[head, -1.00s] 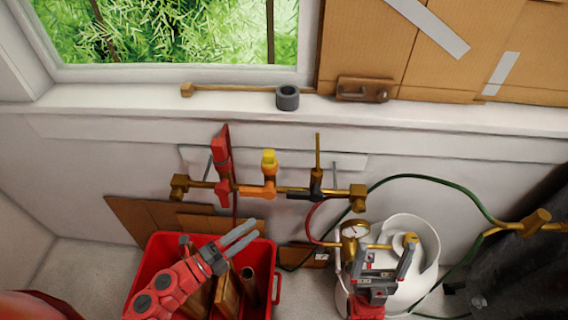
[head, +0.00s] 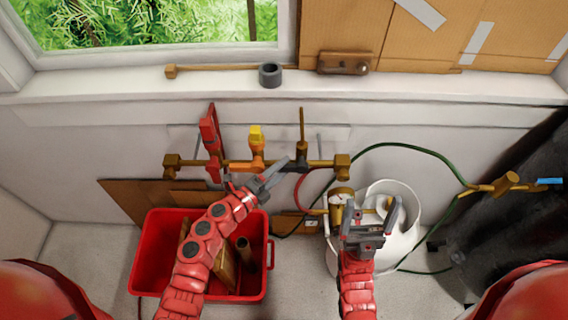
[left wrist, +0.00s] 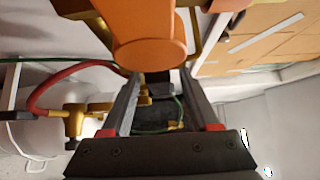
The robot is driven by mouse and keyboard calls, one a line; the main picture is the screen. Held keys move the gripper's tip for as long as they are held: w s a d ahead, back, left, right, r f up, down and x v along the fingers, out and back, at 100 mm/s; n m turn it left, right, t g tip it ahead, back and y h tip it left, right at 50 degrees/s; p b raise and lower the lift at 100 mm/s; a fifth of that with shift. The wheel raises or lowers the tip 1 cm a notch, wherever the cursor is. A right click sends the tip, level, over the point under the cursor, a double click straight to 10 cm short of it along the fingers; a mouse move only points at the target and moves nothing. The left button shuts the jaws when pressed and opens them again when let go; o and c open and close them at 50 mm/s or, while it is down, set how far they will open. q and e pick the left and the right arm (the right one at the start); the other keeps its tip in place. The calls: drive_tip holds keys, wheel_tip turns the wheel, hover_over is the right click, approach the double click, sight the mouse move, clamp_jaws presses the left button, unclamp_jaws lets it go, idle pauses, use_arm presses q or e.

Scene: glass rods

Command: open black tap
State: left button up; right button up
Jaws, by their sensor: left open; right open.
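The black tap (head: 300,160) sits on the right part of a brass pipe (head: 325,163) below the window sill. Its thin brass lever (head: 302,125) stands upright. My left gripper (head: 271,176) is open and empty, just below the pipe between the orange tap and the black tap. In the left wrist view its fingers (left wrist: 161,80) are apart, with the orange tap (left wrist: 150,45) large in front of them. I cannot make out the black tap clearly there. My right gripper (head: 370,205) is open and empty, in front of the white tank, right of the black tap.
A red tap (head: 211,145) and a yellow-topped orange tap (head: 257,148) share the pipe. A red crate (head: 150,255) stands below left. A green hose (head: 425,151) runs right.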

use_arm(q)
drive_tip(key=shift+w+d+f, duration=0.1)
drive_tip(key=shift+w+d, duration=0.2)
drive_tip(key=shift+d, duration=0.05)
drive_tip(key=shift+c, duration=0.2)
clamp_jaws()
drive_tip(key=shift+f, duration=0.1)
idle(1.0)
